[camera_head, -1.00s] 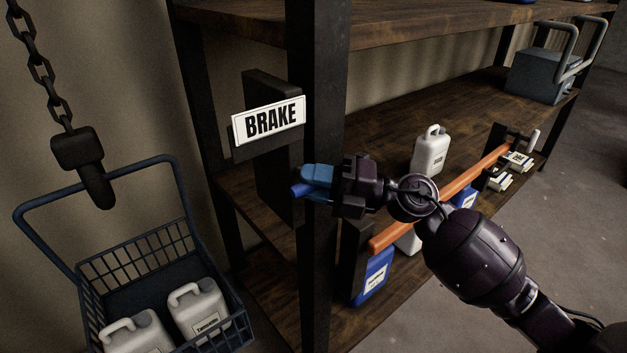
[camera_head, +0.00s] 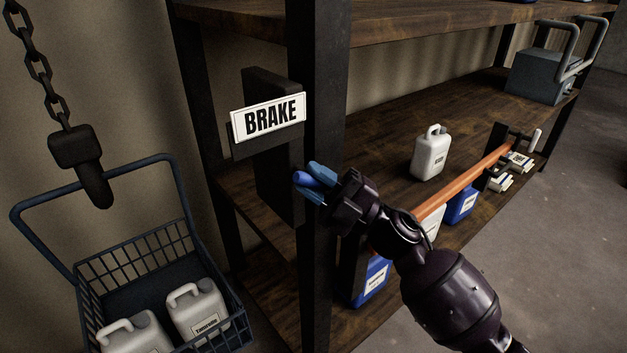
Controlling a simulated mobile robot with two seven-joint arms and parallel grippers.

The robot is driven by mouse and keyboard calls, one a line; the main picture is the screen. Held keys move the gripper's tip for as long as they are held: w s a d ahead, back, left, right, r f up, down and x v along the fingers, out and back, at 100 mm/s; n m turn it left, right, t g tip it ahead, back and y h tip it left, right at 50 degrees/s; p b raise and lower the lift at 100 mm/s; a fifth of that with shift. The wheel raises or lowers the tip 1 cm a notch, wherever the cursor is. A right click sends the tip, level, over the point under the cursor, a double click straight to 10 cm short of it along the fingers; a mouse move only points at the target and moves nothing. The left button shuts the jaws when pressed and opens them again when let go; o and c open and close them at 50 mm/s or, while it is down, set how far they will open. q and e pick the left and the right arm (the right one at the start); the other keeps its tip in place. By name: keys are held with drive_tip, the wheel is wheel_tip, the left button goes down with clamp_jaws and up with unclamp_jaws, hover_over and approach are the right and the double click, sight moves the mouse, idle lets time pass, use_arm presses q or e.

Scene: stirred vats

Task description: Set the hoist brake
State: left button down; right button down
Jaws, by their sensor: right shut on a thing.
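The white BRAKE sign (camera_head: 268,117) is on a dark plate (camera_head: 272,170) at the shelf post. A blue handle (camera_head: 304,180) shows below the sign, beside the plate. My right gripper (camera_head: 312,183), with light blue fingers, is shut on this handle, with one finger above it and one below. The fingers hide most of the handle and how it joins the plate. My arm reaches in from the lower right. The hoist hook (camera_head: 82,160) hangs on a chain (camera_head: 42,75) at the left, by the basket handle (camera_head: 110,172). My left gripper is not in view.
A blue wire basket (camera_head: 150,255) holds white jugs (camera_head: 197,310) at lower left. A dark post (camera_head: 318,90) stands close to my gripper. An orange bar (camera_head: 465,185) runs along the shelf front, near white and blue jugs. A grey box (camera_head: 540,78) stands far right.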

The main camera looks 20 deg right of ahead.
drive_tip(key=m+t+h, duration=0.1)
drive_tip(key=m+t, duration=0.1)
drive_tip(key=m, duration=0.1)
drive_tip(key=m+t+h, duration=0.1)
drive_tip(key=m+t, duration=0.2)
drive_tip(key=shift+f+m, duration=0.1)
drive_tip(key=shift+m, duration=0.2)
drive_tip(key=m+t+h, duration=0.2)
drive_tip(key=m, duration=0.2)
drive_tip(key=m+t+h, duration=0.3)
drive_tip(key=shift+m, duration=0.4)
drive_tip(key=m+t+h, duration=0.1)
drive_tip(key=m+h, duration=0.2)
drive_tip(key=m+t+h, duration=0.1)
drive_tip(key=m+h, duration=0.2)
drive_tip(key=shift+m+t+p, duration=0.3)
drive_tip(key=shift+t+p, duration=0.1)
drive_tip(key=m+h, duration=0.2)
drive_tip(key=shift+h, duration=0.4)
drive_tip(key=shift+m, duration=0.6)
drive_tip(key=c, duration=1)
unclamp_jaws()
drive_tip(key=shift+o, duration=0.2)
